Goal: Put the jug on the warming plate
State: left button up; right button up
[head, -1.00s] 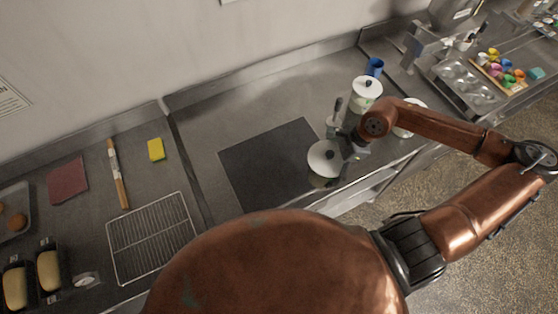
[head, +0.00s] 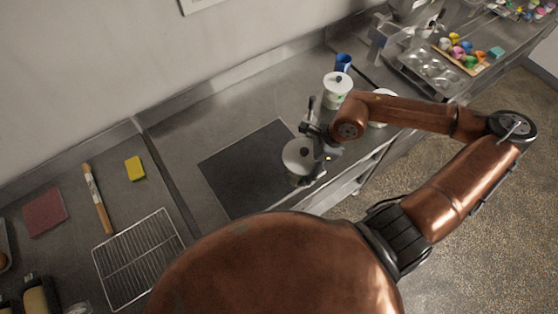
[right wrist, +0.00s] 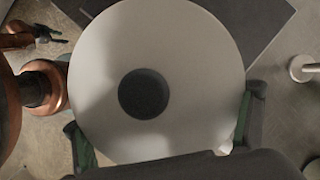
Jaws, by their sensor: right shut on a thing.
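The jug (head: 298,157) is a pale round vessel with a flat lid and dark knob. In the head view it is at the right edge of the warming plate (head: 240,172), a dark square set in the steel counter. It overlaps the plate's edge; I cannot tell whether it touches the surface. My right gripper (head: 314,148) is shut on the jug from its right side. In the right wrist view the jug's lid (right wrist: 200,60) fills the middle, with my right gripper's fingers (right wrist: 165,130) on either side. My left gripper is not in view.
A white lidded canister (head: 337,88) and a blue cup (head: 343,62) stand behind the jug. A white round thing (head: 383,108) is partly hidden by my right arm. A wire rack (head: 138,258) and yellow sponge (head: 135,168) lie left. The plate's left part is clear.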

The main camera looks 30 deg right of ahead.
jog(key=w, duration=0.1)
jog(key=w+a+f, duration=0.1)
jog(key=w, duration=0.1)
jog(key=w+p, duration=0.1)
jog(key=w, duration=0.1)
jog(key=shift+w+a+f, duration=0.15)
jog(key=shift+f, duration=0.2)
jog(key=w+f+p, duration=0.1)
jog(key=f, duration=0.2)
jog(key=w+f+p, duration=0.1)
jog(key=w+f, duration=0.1)
jog(key=f, duration=0.1)
jog(key=w+a+f+p, duration=0.1)
jog(key=w+f, duration=0.1)
jog(key=f, duration=0.1)
jog(key=shift+w, duration=0.2)
jog(key=shift+f, duration=0.3)
jog(key=shift+f, duration=0.1)
jog(key=o, duration=1.7)
jog(key=shift+s, duration=0.1)
jog(key=shift+o, duration=0.2)
